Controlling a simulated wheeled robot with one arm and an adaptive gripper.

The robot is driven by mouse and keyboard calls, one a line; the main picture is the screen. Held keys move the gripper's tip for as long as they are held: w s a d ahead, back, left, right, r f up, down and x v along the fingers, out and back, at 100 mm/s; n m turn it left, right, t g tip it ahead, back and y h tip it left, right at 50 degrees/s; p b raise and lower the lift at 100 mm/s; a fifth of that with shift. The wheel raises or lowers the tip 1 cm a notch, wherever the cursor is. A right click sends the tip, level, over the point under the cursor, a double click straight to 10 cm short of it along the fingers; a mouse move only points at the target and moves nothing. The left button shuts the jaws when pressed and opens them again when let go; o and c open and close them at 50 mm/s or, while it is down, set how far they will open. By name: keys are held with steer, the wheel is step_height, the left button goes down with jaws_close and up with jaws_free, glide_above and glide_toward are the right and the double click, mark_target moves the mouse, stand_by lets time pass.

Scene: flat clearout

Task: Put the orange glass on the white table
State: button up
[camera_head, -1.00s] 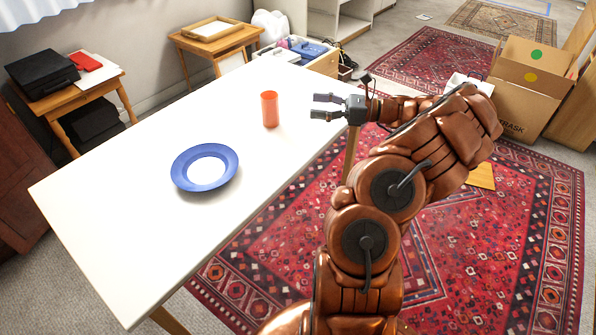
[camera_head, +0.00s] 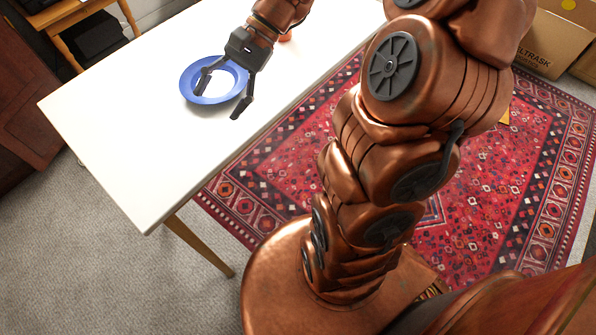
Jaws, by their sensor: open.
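The white table (camera_head: 130,135) fills the upper left of the head view. The orange glass (camera_head: 286,37) stands on it near the right edge. My arm hides most of the glass, and only a small orange part shows. My gripper (camera_head: 218,105) is open and empty. It points down and toward the near left, with its fingers over the right part of the plate. I cannot tell whether it touches the plate.
The near left part of the tabletop is bare. A wooden side table (camera_head: 70,15) with dark items stands at the upper left. A red patterned rug (camera_head: 500,190) covers the floor at right. A cardboard box (camera_head: 550,45) stands at the upper right.

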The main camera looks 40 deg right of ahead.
steer(key=s+a+f+n+g+h, duration=0.25)
steer(key=s+n+h, duration=0.25)
steer(key=s, duration=0.6)
steer(key=s+d+f+n+t+h, duration=0.1)
steer(key=s+d+f+n+h, duration=0.2)
steer(key=s+d+n+h, duration=0.2)
steer(key=s, duration=0.3)
steer(key=shift+s+d, duration=0.2)
steer(key=shift+d, duration=0.2)
steer(key=shift+f, duration=0.1)
steer(key=s+p+v, duration=0.2)
steer(key=p+v, duration=0.8)
steer(key=s+r+p+v, duration=0.1)
steer(key=s+p+v, duration=0.1)
steer(key=p+v, duration=0.8)
steer(key=shift+s+a+r+t, duration=0.4)
steer(key=shift+s+t, duration=0.05)
steer(key=shift+s, duration=0.15)
